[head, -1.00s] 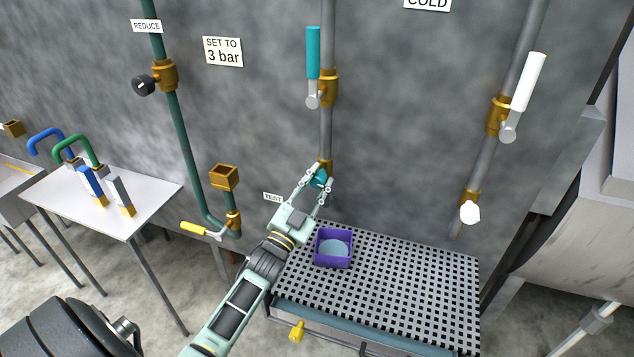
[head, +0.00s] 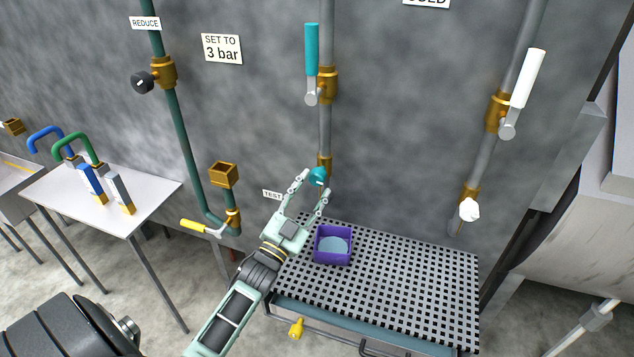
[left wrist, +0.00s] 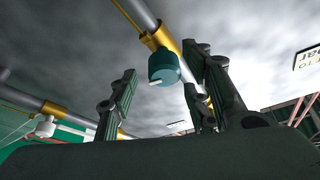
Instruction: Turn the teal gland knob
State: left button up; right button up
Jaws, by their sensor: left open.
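The teal gland knob (head: 317,177) sits on the brass fitting (head: 324,163) at the lower end of the middle pipe. In the left wrist view the teal knob (left wrist: 163,67) has a pale mark on its face and shows beyond and between the fingers. My left gripper (head: 313,185) is open, its fingertips just short of the knob, one to each side. The fingers also show in the left wrist view (left wrist: 165,90), spread apart with nothing between them. My right gripper is not in view.
A perforated grate (head: 420,290) below holds a purple tray (head: 332,259). A teal lever valve (head: 312,50) is above the knob. A white lever (head: 527,78) and white knob (head: 469,209) are to the right. A yellow-handled valve (head: 196,227) is at left.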

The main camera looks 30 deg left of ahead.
pick_arm(q)
jog(key=v, duration=0.8)
jog(key=shift+s, duration=0.4)
jog(key=shift+d+f, duration=0.1)
jog(key=shift+f, duration=0.05)
